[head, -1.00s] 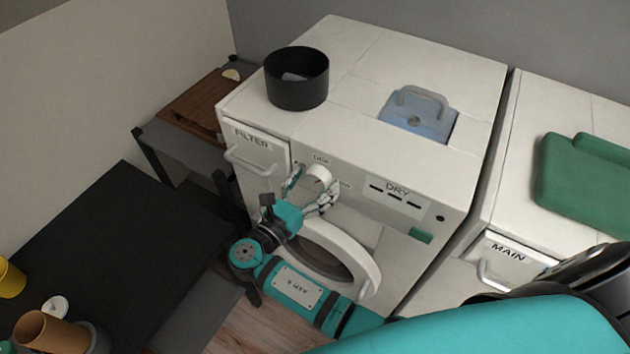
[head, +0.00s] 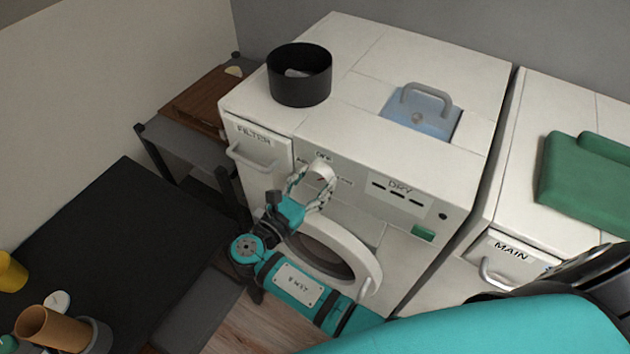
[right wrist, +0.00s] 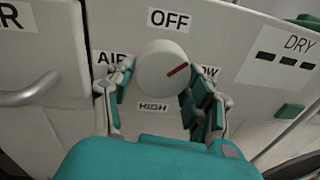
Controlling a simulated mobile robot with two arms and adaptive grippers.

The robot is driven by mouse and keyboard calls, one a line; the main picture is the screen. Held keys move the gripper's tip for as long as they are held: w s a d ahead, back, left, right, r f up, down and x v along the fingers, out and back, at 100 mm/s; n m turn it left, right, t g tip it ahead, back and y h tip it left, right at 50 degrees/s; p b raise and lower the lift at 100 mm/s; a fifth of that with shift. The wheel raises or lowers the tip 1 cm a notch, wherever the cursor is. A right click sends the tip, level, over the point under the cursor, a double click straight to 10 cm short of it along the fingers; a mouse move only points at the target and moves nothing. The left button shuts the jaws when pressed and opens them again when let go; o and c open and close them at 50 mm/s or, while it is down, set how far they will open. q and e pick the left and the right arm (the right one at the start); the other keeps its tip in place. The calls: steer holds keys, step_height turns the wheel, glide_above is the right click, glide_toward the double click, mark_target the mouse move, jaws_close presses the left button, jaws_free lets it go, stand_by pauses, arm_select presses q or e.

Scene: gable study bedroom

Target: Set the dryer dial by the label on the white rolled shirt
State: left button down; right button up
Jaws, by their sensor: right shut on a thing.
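The dryer (head: 390,145) has a round white dial (head: 318,174) on its front. In the right wrist view the dial (right wrist: 162,68) has OFF above it, AIR at left, LOW at right and HIGH below. Its red mark points right and slightly up, toward LOW. My right gripper (head: 313,187) is shut on the dial, with one finger on each side, as the right wrist view also shows (right wrist: 160,95). The fingers partly cover AIR and LOW. No white rolled shirt or its label is in view. My left gripper is not in view.
A black round bin (head: 299,75) and a blue hatch with a handle (head: 420,110) are on the dryer top. A FILTER drawer (head: 258,150) is left of the dial. Green folded cloth (head: 588,172) lies on the machine at right. A dark table (head: 120,240) stands at left.

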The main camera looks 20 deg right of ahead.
steer(key=m+b, duration=0.1)
steer(key=m, duration=0.2)
steer(key=shift+m, duration=0.3)
steer(key=shift+w+r+m, duration=0.1)
steer(key=shift+r+m, duration=0.05)
steer(key=shift+m, duration=0.45)
steer(key=shift+y, duration=0.3)
steer(key=o, duration=1.2)
